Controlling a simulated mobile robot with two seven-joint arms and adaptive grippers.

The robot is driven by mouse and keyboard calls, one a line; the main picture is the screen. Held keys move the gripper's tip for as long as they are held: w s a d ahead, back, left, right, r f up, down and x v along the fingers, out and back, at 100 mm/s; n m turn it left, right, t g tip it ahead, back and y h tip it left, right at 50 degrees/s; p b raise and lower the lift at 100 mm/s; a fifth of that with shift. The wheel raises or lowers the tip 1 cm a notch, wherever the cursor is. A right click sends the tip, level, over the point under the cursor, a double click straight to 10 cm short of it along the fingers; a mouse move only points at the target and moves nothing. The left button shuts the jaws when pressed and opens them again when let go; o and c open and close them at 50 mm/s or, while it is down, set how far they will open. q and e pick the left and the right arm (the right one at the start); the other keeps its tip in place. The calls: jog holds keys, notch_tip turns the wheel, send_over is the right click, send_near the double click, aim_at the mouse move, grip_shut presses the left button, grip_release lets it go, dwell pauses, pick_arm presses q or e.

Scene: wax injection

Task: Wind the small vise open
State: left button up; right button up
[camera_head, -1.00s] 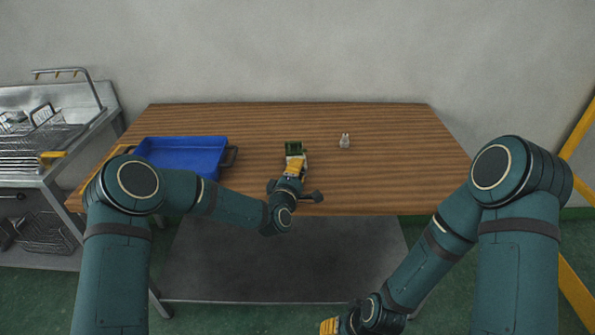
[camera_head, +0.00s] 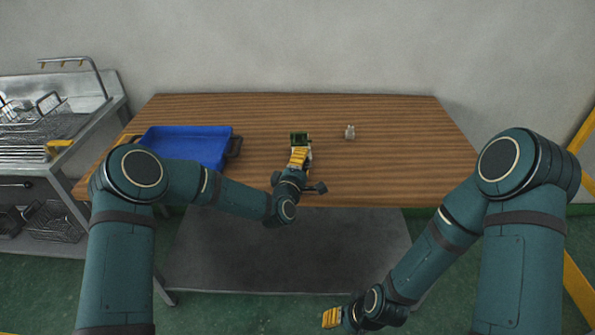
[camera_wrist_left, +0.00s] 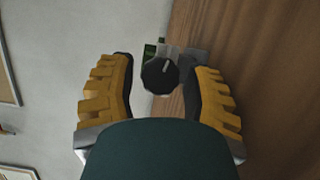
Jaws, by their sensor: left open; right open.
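The small vise (camera_head: 299,136) is a dark green block on the wooden table, just beyond my left gripper in the head view. In the left wrist view its dark round knob (camera_wrist_left: 159,75), with a pale line on its face, sits between my left gripper's fingers. Part of the vise's green body (camera_wrist_left: 150,50) shows behind the knob. My left gripper (camera_head: 299,155) is open, with its yellow fingers (camera_wrist_left: 160,92) on both sides of the knob; I see gaps and no clear contact. My right gripper (camera_head: 331,317) is open, low in front of the table and away from the vise.
A blue tray (camera_head: 187,133) lies on the left of the wooden table (camera_head: 400,165). A small pale grey figure (camera_head: 349,132) stands right of the vise. A metal rack with wire baskets (camera_head: 50,225) is at the far left. The table's right side is clear.

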pick_arm(q)
jog(key=v, duration=1.1)
jog(key=shift+s, duration=0.3)
